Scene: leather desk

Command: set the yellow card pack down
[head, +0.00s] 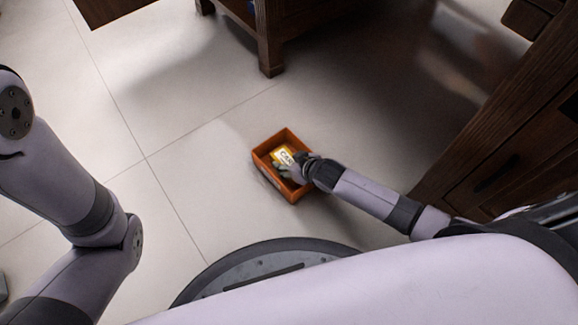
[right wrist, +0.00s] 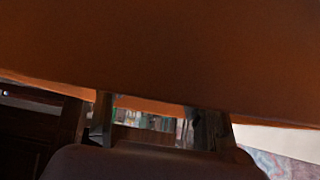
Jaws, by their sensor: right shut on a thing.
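The yellow card pack (head: 283,154) has a pale label with dark lettering. In the head view it is within the outline of an open orange-brown box (head: 268,175). My right gripper (head: 287,165) reaches in over the box's right side and is shut on the pack. In the right wrist view the two fingers (right wrist: 155,125) show at the bottom, and a broad orange-brown surface fills the upper part. The pack is not clear there, and I cannot tell whether it touches the box floor. My left gripper is out of view; only the left arm shows.
The box stands on a pale tiled floor (head: 190,185), with free floor to its left. A dark wooden furniture leg (head: 270,50) stands behind it. A dark wooden cabinet (head: 510,150) is close on the right, beside my right arm.

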